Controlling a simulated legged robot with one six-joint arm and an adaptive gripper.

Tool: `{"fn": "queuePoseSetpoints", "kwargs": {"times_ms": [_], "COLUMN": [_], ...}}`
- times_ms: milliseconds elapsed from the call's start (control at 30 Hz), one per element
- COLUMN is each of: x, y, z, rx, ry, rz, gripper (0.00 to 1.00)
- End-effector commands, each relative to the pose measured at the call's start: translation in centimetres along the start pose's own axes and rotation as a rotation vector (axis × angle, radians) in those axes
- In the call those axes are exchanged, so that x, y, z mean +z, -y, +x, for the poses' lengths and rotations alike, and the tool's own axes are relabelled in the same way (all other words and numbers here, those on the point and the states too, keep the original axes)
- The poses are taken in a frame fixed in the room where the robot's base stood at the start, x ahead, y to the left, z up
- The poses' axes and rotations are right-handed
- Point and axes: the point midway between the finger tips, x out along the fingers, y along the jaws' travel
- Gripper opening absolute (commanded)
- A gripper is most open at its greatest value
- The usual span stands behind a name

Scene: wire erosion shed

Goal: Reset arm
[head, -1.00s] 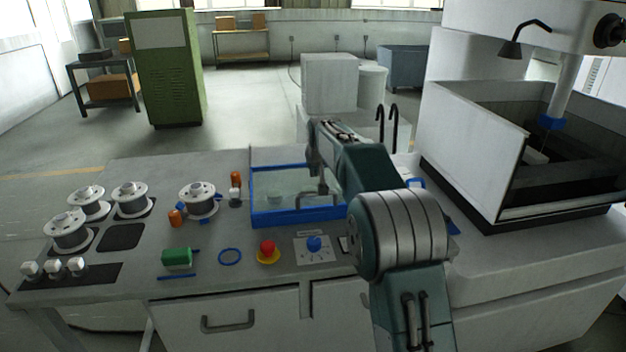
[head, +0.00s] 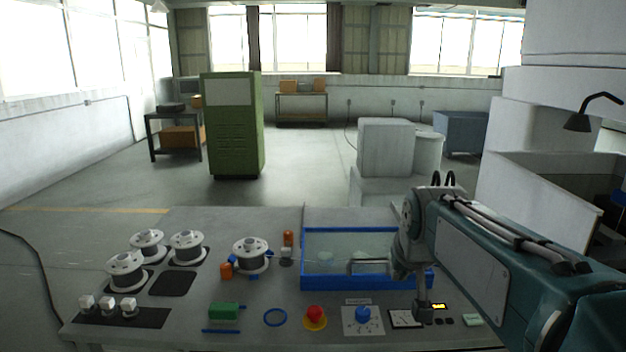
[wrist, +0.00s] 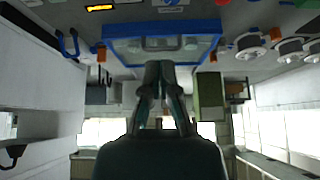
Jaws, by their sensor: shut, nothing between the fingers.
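My arm (head: 480,262) reaches in from the right in the head view, its wrist end over the right part of a blue-rimmed tray. In the wrist view, which is upside down, my gripper (wrist: 160,68) is shut and empty, its dark fingers together. The fingertips show just under the blue tray (wrist: 117,29) in that picture, with no visible contact.
The panel carries several wire spools (head: 252,254), a green block (head: 224,311), a red button (head: 316,313) and a blue knob (head: 362,313). A machine tub (head: 545,185) stands at right. A green cabinet (head: 232,130) stands behind, with open floor around it.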

Motion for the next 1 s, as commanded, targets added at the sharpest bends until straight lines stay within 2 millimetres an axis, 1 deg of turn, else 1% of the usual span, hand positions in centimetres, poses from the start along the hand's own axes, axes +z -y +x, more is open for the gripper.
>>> {"fn": "queuePoseSetpoints", "kwargs": {"times_ms": [33, 167, 200, 267, 300, 367, 400, 500, 533, 600, 700, 1000], "x": [1.9, 6.7, 8.2, 10.6, 12.2, 14.6, 16.1, 19.4, 20.3, 21.7, 22.8, 22.9], "y": [0.0, -0.1, -0.1, -0.1, -0.1, -0.1, -0.1, -0.1, -0.1, -0.1, -0.1, -0.1], "z": [-1.1, -3.0, -3.4, -4.0, -4.2, -4.6, -4.7, -4.8, -4.7, -4.6, -4.5, -4.4], "rx": [0.0, 0.0, 0.0, 0.0, 0.0, 0.0, 0.0, 0.0, 0.0, 0.0, 0.0, 0.0], "ry": [0.001, 0.011, 0.015, 0.02, 0.024, 0.03, 0.033, 0.041, 0.044, 0.047, 0.051, 0.053], "rz": [0.0, 0.001, 0.001, 0.001, 0.001, 0.001, 0.001, 0.001, 0.001, 0.001, 0.001, 0.001], "gripper": [0.0, 0.0, 0.0, 0.0, 0.0, 0.0, 0.0, 0.0, 0.0, 0.0, 0.0, 0.0]}}
